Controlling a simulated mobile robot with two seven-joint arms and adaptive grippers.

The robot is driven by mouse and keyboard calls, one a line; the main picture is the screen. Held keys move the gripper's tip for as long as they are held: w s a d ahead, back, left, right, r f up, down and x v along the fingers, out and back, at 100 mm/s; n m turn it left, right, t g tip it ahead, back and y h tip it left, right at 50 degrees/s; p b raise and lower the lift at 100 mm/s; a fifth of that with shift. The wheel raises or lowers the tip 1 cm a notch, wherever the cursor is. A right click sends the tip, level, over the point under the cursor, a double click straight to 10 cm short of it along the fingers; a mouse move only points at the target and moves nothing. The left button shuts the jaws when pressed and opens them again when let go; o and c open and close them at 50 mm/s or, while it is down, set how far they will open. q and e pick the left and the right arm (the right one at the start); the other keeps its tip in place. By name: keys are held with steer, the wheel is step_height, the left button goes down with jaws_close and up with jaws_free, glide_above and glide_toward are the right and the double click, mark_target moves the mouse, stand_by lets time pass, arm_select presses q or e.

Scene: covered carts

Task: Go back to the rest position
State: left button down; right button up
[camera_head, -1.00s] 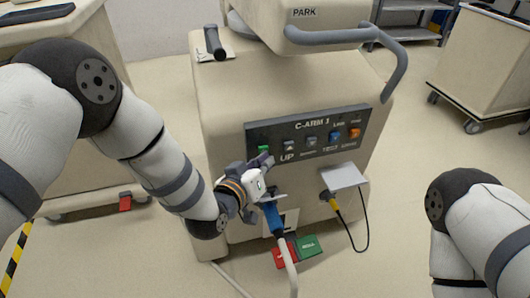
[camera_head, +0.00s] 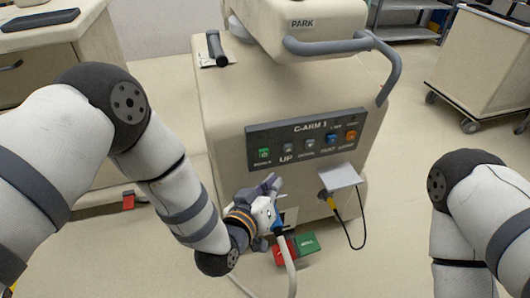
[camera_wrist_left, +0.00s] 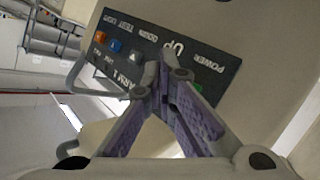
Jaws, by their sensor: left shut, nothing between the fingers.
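My left gripper (camera_head: 274,182) is shut and empty. It hangs in front of the C-arm cart's (camera_head: 225,110) face, just below the control panel (camera_head: 308,140). The wrist view shows its purple-padded fingers (camera_wrist_left: 163,72) meeting at the tips, with the panel upside down beyond them. My right arm (camera_head: 480,215) is folded at the right, and its gripper is out of the picture. A blue connector (camera_head: 277,226) on a grey cable sits just below my left gripper, partly hidden by it.
A yellow plug (camera_head: 331,201) with a black cable sits under a pale flap (camera_head: 340,175). Red and green pedals (camera_head: 308,243) lie at the cart's foot. A blue-grey handle (camera_head: 385,75) juts out at the cart's upper right. Open floor lies between the cart and my right arm.

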arm_select(q)
steer(key=shift+s, duration=0.25)
arm_select(e)
steer(key=shift+r, duration=0.1)
arm_select(q)
steer(key=shift+s+f, duration=0.1)
arm_select(e)
steer(key=shift+w, duration=0.1)
